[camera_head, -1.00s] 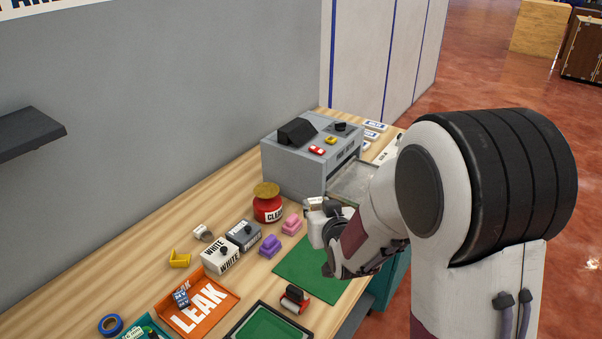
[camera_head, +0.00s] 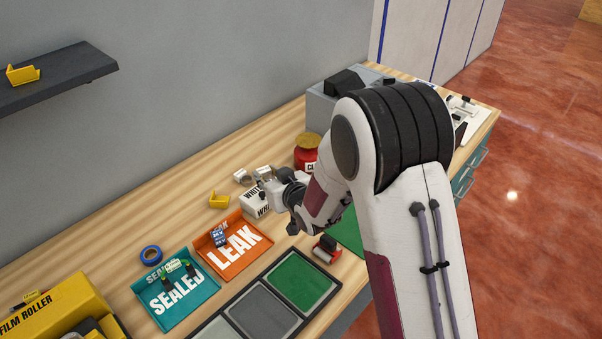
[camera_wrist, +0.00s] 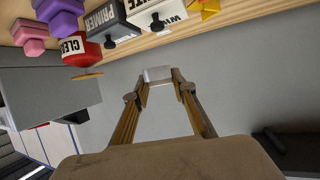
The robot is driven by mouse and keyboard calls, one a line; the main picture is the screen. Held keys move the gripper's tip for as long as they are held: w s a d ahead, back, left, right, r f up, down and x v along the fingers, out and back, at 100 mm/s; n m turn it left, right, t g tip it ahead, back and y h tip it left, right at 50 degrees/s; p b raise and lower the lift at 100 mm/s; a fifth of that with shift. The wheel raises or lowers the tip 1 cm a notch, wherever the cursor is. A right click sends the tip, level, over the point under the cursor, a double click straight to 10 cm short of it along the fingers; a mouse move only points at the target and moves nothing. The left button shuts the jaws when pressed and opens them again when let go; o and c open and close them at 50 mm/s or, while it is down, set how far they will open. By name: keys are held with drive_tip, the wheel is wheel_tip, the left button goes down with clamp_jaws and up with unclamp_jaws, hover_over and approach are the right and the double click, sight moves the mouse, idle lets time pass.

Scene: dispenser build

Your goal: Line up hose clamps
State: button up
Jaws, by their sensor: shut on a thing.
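My gripper (camera_head: 268,181) is shut on a small pale part (camera_head: 263,172), which looks like a hose clamp, though its shape is too small to be sure. It is held above the back of the table, near the WHITE block. The held part also shows between the fingertips in the wrist view (camera_wrist: 158,74), with my gripper (camera_wrist: 160,84) around it. Another small silver-and-white part (camera_head: 243,177), seemingly a hose clamp, sits on the table just left of the held one. Whether the two touch cannot be told.
The WHITE block (camera_head: 254,203), a dark PRIMER block (camera_wrist: 115,22) and a red jar (camera_head: 306,153) stand nearby. A yellow bracket (camera_head: 219,201) is at the left. The orange LEAK tray (camera_head: 209,261) and teal SEALED tray (camera_head: 205,292) lie in front. The back strip of table is mostly clear.

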drive_tip(key=a+f+n+g+y, duration=0.3)
drive_tip(key=a+n+g+y, duration=0.15)
drive_tip(key=a, duration=1.65)
drive_tip(key=n+g+y, duration=0.3)
drive_tip(key=n+g, duration=0.3)
drive_tip(key=n, duration=0.1)
hover_over(121, 245)
drive_tip(key=w+d, duration=0.1)
drive_tip(key=f, duration=0.3)
drive_tip(key=shift+w+d, duration=0.15)
drive_tip(key=shift+d, duration=0.05)
drive_tip(key=shift+a+r+n+g, duration=0.15)
drive_tip(key=shift+a+n+g, duration=0.2)
drive_tip(key=shift+a+g, duration=0.15)
drive_tip(key=shift+s+a+r+n+g, duration=0.2)
drive_tip(key=shift+s+r+n+g, duration=0.15)
drive_tip(key=shift+s+r, duration=0.2)
drive_tip(key=shift+f, duration=0.2)
drive_tip(key=shift+f, duration=3.2)
drive_tip(key=shift+f, duration=0.2)
